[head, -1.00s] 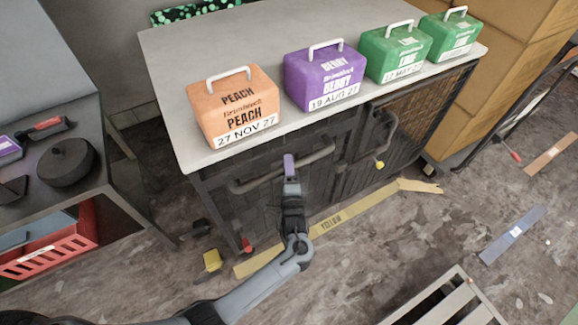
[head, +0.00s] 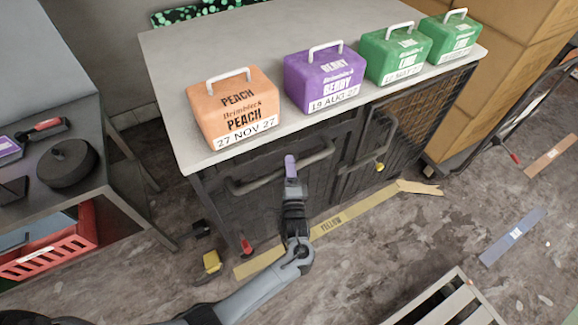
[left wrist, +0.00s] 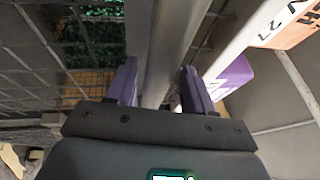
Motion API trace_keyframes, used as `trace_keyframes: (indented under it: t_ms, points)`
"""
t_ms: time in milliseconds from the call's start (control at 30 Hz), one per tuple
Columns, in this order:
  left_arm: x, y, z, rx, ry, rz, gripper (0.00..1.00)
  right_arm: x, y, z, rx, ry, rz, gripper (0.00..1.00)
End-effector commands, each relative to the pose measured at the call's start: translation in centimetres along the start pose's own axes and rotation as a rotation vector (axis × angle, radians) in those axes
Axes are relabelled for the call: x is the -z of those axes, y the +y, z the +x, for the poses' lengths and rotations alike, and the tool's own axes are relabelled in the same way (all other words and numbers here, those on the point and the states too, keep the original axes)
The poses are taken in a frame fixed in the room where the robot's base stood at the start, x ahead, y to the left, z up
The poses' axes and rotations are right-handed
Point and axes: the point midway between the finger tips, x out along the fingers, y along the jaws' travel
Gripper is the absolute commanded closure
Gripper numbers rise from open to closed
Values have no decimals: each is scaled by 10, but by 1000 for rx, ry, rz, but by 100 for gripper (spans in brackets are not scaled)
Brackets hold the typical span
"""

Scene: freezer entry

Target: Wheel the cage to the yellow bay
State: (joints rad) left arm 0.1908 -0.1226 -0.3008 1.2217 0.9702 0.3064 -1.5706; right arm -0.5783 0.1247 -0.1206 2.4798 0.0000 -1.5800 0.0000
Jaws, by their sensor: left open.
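The cage (head: 345,185) is a dark mesh body under a pale top, with a grey bar handle (head: 255,183) across its front left. My left gripper (head: 290,165) is at this handle. In the left wrist view, its two purple fingers (left wrist: 160,82) stand open on either side of the grey bar (left wrist: 172,45); contact cannot be told. A yellow tape strip (head: 355,213) printed YELLOW lies on the floor along the cage's front. The cage's wheels are mostly hidden. My right gripper is not in view.
Orange (head: 235,105), purple (head: 325,80) and green boxes (head: 398,55) stand on the pale top. A dark bench (head: 85,185) is at left, brown cartons (head: 510,60) at right. A slatted pallet (head: 450,305) lies front right. Blue tape (head: 512,237) marks open floor.

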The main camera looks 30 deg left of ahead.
Motion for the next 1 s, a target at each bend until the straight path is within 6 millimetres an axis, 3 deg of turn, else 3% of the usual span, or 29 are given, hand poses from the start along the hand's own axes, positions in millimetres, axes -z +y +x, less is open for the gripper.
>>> trace_keyframes:
  t_ms: [533,700,1000]
  points:
    - [0,2,-85,-3,1,0,47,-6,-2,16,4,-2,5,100]
    - [1,1,-98,-1,1,-1,47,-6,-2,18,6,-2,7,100]
    - [0,0,-101,0,1,-1,47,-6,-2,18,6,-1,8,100]
